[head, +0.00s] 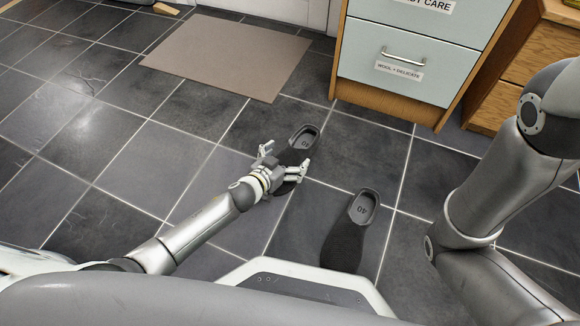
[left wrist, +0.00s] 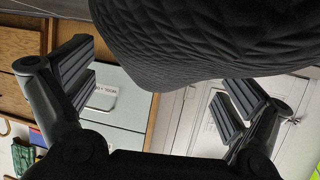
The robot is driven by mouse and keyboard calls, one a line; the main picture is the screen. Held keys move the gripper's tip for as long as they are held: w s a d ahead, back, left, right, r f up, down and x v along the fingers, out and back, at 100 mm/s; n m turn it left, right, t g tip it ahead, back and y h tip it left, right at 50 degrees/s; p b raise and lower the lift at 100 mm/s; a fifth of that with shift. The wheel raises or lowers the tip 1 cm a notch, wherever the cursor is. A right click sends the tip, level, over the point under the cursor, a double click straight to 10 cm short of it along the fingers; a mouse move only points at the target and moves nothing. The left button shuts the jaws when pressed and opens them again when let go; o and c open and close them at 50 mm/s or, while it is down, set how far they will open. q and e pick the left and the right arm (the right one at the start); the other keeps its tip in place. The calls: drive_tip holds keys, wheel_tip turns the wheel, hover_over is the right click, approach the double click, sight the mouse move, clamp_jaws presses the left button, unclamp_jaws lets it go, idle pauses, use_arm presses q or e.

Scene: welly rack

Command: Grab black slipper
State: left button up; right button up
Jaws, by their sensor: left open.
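Two black slippers marked 40 lie on the tiled floor. The farther black slipper (head: 303,138) shows its heel end beyond my left gripper (head: 286,157), which hides its middle; a dark part shows just below the fingers. The nearer black slipper (head: 346,240) lies to the right, toe toward me, clear of the gripper. My left gripper is open, with its fingers spread over the farther slipper. In the left wrist view a quilted black slipper upper (left wrist: 215,40) fills the top, between and beyond the open fingers; contact cannot be told. My right gripper is out of view.
A pale blue cabinet (head: 405,57) with a wooden frame stands at the back. A beige mat (head: 228,55) lies at the back left. A wooden drawer unit (head: 545,60) stands at the right. The floor at the left is clear.

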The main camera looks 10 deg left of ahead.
use_arm(q)
drive_tip(key=shift+w+d+f, duration=0.1)
drive_tip(key=shift+w+f, duration=0.05)
drive_tip(key=shift+w, duration=0.15)
drive_tip(key=c, duration=1.4)
drive_tip(key=shift+c, duration=0.3)
